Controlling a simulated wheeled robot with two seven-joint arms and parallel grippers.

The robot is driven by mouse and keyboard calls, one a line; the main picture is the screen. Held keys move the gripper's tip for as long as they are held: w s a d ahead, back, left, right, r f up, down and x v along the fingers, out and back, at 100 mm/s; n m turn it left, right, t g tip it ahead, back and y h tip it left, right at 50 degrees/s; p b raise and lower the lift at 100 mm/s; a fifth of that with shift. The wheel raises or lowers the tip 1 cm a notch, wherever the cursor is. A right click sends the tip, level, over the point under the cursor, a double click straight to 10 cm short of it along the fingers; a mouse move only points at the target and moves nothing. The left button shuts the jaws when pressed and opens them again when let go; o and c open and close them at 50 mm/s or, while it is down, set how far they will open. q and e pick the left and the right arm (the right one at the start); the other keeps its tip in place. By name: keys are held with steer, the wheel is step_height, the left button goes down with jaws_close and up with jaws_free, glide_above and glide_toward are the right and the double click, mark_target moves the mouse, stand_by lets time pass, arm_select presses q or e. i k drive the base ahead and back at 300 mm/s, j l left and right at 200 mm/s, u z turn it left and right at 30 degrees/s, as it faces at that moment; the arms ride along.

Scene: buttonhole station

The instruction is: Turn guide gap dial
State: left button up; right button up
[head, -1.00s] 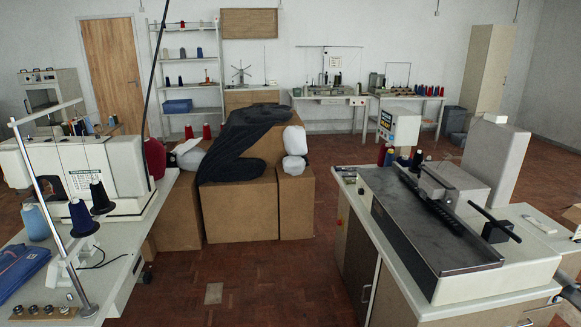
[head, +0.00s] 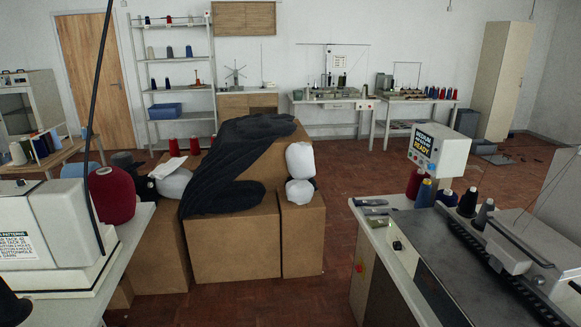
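No dial that I can name as the guide gap dial shows clearly. On the right stands a machine with a dark metal bed (head: 455,262), a long toothed bar and a grey clamp head (head: 521,240) that runs out of the picture. A white control box (head: 439,149) with a bright display reading READY stands at the far end of its bench. On the left, a white sewing machine (head: 62,232) with a pattern label is cut off by the picture edge. Neither of my grippers shows in the head view.
Cardboard boxes (head: 237,246) with dark cloth (head: 238,165) stand in the middle. Red floor (head: 335,290) lies open between them and the right bench (head: 392,258). Thread cones, among them a large red one (head: 112,194), stand on both sides. Shelves and worktables line the back wall.

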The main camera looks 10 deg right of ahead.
mark_target(397, 245)
steer(key=i, duration=1.7)
steer(key=i+z, duration=0.45)
steer(key=i+j+z, duration=0.25)
steer(key=i+z, duration=0.2)
steer(key=i+j+z, duration=0.45)
steer(key=l, duration=0.1)
